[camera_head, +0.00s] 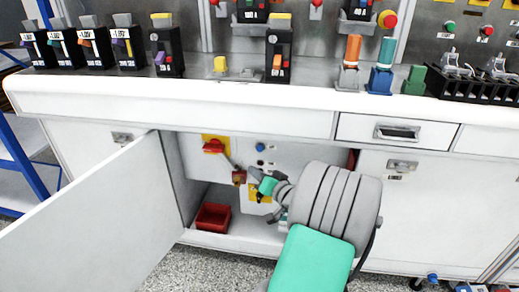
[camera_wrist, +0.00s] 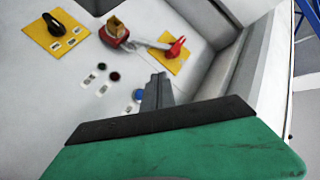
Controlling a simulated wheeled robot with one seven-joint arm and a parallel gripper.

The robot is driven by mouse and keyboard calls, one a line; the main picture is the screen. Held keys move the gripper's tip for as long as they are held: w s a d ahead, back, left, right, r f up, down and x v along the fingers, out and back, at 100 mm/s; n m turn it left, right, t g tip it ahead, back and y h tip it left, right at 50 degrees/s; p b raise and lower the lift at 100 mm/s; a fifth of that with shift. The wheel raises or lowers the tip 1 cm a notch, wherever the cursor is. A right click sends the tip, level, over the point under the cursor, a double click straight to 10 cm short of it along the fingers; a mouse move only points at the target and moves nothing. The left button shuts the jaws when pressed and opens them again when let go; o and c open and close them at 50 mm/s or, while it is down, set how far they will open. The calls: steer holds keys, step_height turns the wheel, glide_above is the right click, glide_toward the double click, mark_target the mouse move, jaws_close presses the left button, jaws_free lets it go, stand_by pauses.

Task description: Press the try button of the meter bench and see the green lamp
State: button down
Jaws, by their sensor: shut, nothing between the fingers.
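Inside the open cabinet, a light panel (camera_head: 285,158) carries a blue button (camera_head: 260,147). The blue button also shows in the wrist view (camera_wrist: 138,94), just left of my gripper (camera_wrist: 158,78). Beside it are a small dark green round piece (camera_wrist: 114,76) and a dark red one (camera_wrist: 102,66); neither looks lit. Their labels are too small to read, so I cannot tell which is the try button. My gripper (camera_head: 252,171) is shut and empty, in front of the panel below the blue button. I cannot tell whether it touches the panel.
A red handle (camera_head: 213,146) on a yellow plate and a brass-and-red padlock-like piece (camera_wrist: 116,30) with a grey bar are close by. A black knob (camera_wrist: 53,23) is on another yellow plate. A red bin (camera_head: 213,218) sits on the cabinet floor. The open door (camera_head: 100,215) stands left.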

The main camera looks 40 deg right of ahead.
mark_target(260, 148)
steer(key=shift+w+d, duration=0.1)
steer(key=w+d+b, duration=0.1)
steer(key=w+d, duration=0.4)
steer(key=d, duration=0.1)
steer(key=shift+d, duration=0.35)
steer(key=shift+w, duration=0.15)
stand_by(1.7)
steer(key=shift+w+d+b, duration=0.2)
steer(key=shift+d+b, duration=0.1)
steer(key=shift+w+d, duration=0.3)
steer(key=shift+d, duration=0.1)
stand_by(0.7)
steer(key=shift+a, duration=0.1)
steer(key=shift+s+a, duration=0.55)
steer(key=shift+a, duration=0.1)
